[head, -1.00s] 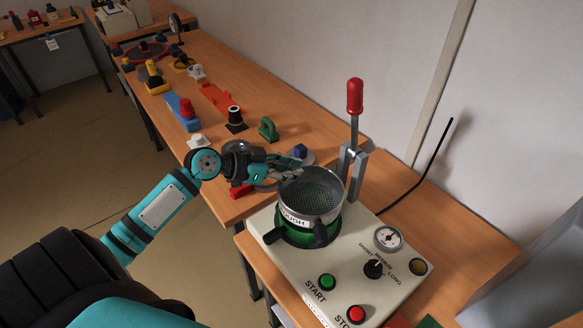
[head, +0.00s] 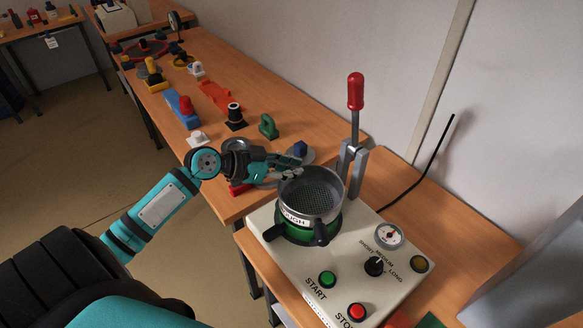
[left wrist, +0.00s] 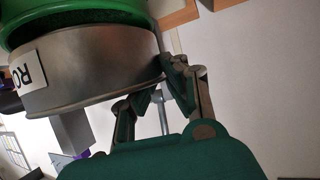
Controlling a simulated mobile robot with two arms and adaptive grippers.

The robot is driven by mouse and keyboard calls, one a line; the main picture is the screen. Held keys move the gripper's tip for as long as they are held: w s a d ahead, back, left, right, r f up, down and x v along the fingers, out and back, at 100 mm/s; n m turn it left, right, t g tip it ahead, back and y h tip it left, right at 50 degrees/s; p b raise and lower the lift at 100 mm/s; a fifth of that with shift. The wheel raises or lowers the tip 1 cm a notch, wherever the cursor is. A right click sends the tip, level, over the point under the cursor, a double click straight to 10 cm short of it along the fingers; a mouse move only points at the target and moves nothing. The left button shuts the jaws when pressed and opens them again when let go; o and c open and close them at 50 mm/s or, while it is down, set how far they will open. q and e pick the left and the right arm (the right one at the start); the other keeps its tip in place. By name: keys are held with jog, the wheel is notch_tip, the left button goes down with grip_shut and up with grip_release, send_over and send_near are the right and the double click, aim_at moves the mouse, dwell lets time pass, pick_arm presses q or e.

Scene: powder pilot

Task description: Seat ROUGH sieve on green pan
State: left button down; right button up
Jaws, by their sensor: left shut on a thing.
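The ROUGH sieve (head: 297,210) is a silver metal cylinder with a mesh floor and a white label. In the left wrist view the sieve wall (left wrist: 90,80) and the green pan (left wrist: 70,14) fill the upper left, upside down. The fingers (left wrist: 150,85) meet the sieve's rim; the exact contact is partly hidden. My right gripper is out of view.
The cream machine (head: 300,262) carries a green START button (head: 327,279), a red button (head: 357,312), a knob and a gauge. A lever with a red handle (head: 355,92) stands behind the sieve. The wooden bench (head: 215,135) behind holds several small objects.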

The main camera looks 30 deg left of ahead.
pick_arm(q)
jog(key=shift+f+b, duration=0.65)
jog(key=c, duration=1.4)
grip_release()
jog(key=shift+r+p, duration=2.25)
jog(key=shift+r, duration=0.85)
jog(key=shift+f, duration=0.1)
